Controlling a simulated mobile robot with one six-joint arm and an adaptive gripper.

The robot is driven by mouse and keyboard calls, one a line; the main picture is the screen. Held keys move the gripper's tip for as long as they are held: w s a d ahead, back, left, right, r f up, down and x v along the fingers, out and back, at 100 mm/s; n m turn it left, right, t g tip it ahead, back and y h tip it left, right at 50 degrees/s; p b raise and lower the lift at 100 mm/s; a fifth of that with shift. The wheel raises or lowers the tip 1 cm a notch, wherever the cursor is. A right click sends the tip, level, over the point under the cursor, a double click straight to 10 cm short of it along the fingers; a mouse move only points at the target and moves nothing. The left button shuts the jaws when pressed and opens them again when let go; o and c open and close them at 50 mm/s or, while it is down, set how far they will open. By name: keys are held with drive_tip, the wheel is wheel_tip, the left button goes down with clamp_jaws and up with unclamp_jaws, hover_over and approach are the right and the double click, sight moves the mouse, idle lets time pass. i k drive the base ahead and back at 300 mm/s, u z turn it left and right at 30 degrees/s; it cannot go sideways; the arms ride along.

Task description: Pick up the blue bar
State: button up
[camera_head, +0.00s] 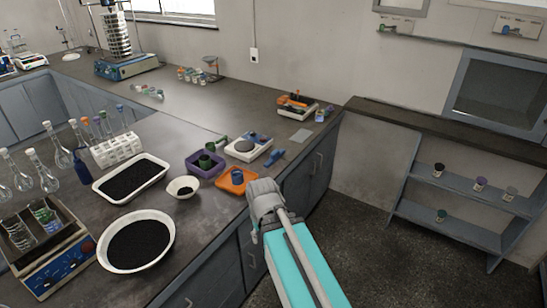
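A small elongated blue piece (274,158), which looks like the blue bar, lies on the dark counter near its front edge, just right of the white scale. Its exact shape is too small to tell. An orange tray (251,181) in front of it holds another blue item (237,177). The grey and turquoise links of my own arm rise from the bottom of the picture and end beside the orange tray. No gripper fingers show, so I cannot see whether my gripper is open or shut.
A white scale (232,153), a purple tray (191,163) and a small white bowl (178,193) crowd the counter nearby. A large bowl (112,264) and white tray (155,178) of black grains stand left.

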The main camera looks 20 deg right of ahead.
sight(276, 154)
drive_tip(key=u, duration=0.05)
drive_tip(key=i, duration=1)
drive_tip(key=z, duration=0.05)
